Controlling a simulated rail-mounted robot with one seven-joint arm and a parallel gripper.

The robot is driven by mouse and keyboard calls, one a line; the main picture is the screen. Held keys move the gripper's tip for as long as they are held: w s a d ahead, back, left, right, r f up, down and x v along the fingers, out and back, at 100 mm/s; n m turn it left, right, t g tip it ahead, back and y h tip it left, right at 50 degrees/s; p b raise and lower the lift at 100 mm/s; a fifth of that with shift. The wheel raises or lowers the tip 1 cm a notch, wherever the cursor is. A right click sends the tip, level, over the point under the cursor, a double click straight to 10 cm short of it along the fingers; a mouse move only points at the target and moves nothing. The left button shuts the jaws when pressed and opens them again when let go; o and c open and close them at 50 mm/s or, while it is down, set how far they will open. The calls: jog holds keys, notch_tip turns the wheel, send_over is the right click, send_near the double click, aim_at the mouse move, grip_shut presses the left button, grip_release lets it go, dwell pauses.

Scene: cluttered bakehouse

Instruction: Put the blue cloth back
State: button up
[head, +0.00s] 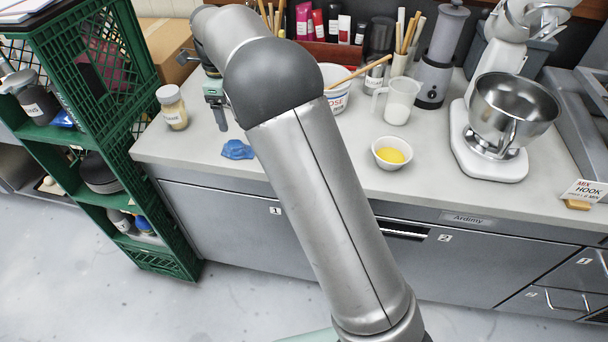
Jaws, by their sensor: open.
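A crumpled blue cloth (238,150) lies on the counter near its front edge, left of my arm. My gripper (219,118) is at the back left of the counter, partly hidden behind my arm. It is above or just behind the cloth and apart from it in the picture. Its jaws are open, and I see nothing between them.
A green crate shelf (120,110) stands left of the counter (300,180). A labelled jar (172,107) stands near the gripper. A white tub (336,88), a jug (397,100), a yellow-filled bowl (392,153) and a mixer (500,110) stand further right.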

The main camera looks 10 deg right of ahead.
jog(key=s+d+r+n+y, duration=0.1)
jog(key=s+d+n, duration=0.5)
jog(key=s, duration=0.3)
jog(key=s+d+r+n, duration=0.2)
jog(key=s+d+n, duration=0.3)
jog(key=s+d, duration=0.25)
jog(key=s+d+f+n, duration=0.2)
jog(key=s+n, duration=0.3)
jog(key=s, duration=0.5)
jog(key=s+d+f+n, duration=0.2)
jog(key=s+f+n, duration=0.2)
jog(key=s, duration=0.6)
jog(key=n, duration=0.2)
jog(key=shift+n+h, duration=0.3)
jog(key=shift+h, duration=0.1)
jog(key=shift+d, duration=0.1)
